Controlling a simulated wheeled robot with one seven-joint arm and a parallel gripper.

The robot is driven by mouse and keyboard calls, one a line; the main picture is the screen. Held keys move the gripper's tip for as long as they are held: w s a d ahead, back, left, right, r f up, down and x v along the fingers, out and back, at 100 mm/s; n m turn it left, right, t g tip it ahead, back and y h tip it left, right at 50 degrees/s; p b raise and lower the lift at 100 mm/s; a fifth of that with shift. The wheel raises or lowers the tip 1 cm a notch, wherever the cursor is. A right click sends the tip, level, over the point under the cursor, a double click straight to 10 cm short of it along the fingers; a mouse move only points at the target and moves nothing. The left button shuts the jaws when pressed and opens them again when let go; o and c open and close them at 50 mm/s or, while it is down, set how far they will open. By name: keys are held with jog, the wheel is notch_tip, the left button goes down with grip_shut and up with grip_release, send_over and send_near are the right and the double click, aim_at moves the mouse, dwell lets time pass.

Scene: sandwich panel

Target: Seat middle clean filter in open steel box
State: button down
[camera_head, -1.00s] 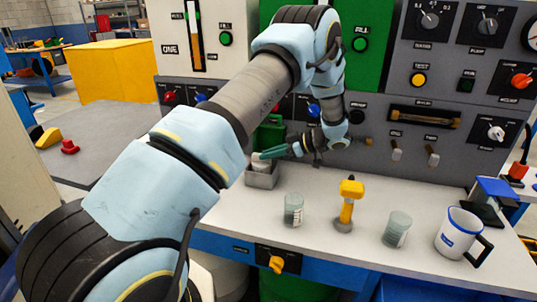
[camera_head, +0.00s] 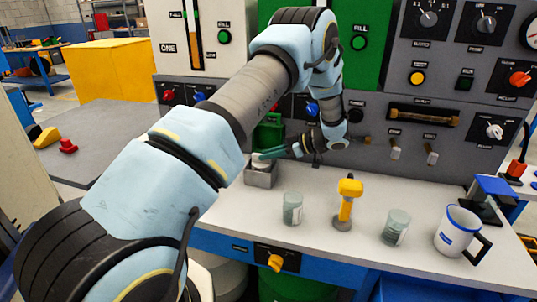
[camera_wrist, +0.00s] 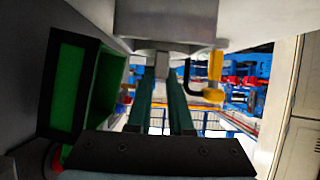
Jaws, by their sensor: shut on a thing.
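The open steel box (camera_head: 262,178) stands on the white bench, left of the glassy filters. My gripper (camera_head: 266,155) reaches in from the right, its teal fingers pointing left over the box. It is shut on a pale filter (camera_head: 260,164) at the box's mouth; the fingers and box walls hide much of it, and I cannot tell how deep it sits. In the wrist view the two teal fingers (camera_wrist: 162,105) flank a grey piece at their tips. Two other pale filters stand upright on the bench, one left (camera_head: 292,208) and one right (camera_head: 396,228).
A yellow-headed tool (camera_head: 346,203) stands between the two filters. A white mug (camera_head: 458,232) is at the right. A green container (camera_head: 269,132) is behind the box; the grey panel with knobs and levers rises behind my gripper.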

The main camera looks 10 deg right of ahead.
jog(key=shift+f, duration=0.1)
jog(key=c, duration=0.7)
grip_release()
jog(key=shift+c, duration=0.2)
